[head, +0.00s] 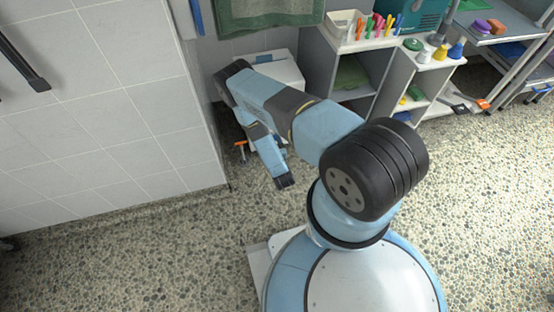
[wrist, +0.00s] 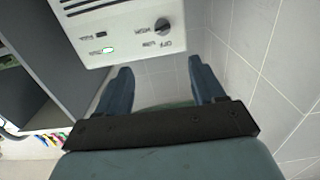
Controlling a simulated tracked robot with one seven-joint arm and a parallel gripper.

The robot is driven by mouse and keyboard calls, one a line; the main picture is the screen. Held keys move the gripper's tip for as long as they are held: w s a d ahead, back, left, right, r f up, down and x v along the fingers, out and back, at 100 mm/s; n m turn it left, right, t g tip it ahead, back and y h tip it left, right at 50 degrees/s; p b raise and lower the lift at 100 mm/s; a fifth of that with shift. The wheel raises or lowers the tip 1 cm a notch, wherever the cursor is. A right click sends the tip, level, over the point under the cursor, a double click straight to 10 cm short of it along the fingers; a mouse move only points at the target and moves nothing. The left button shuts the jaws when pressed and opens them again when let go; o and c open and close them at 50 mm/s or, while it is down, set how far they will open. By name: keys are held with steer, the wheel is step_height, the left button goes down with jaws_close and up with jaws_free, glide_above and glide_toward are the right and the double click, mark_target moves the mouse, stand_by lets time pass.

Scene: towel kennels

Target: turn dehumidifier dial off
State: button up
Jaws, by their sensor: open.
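The dehumidifier (wrist: 120,20) is a white box with vents at the top of the wrist view. Its dark round dial (wrist: 162,25) is on the panel, with a small OFF label beside it. A green light (wrist: 108,50) glows near the dial. My gripper (wrist: 160,66) is open and empty; its two blue fingers stand apart below the panel, touching nothing visible. In the head view the white dehumidifier (head: 285,68) stands by the wall, partly hidden behind my arm.
A tiled wall (head: 100,110) stands left of my arm. A grey shelf unit (head: 318,62) with pens and bottles stands right of the dehumidifier. A green towel (head: 262,15) hangs above. A small orange item (head: 240,146) is near my arm. The pebbled floor (head: 480,220) is clear at right.

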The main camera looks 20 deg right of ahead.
steer(key=s, duration=1)
steer(key=shift+s, duration=0.35)
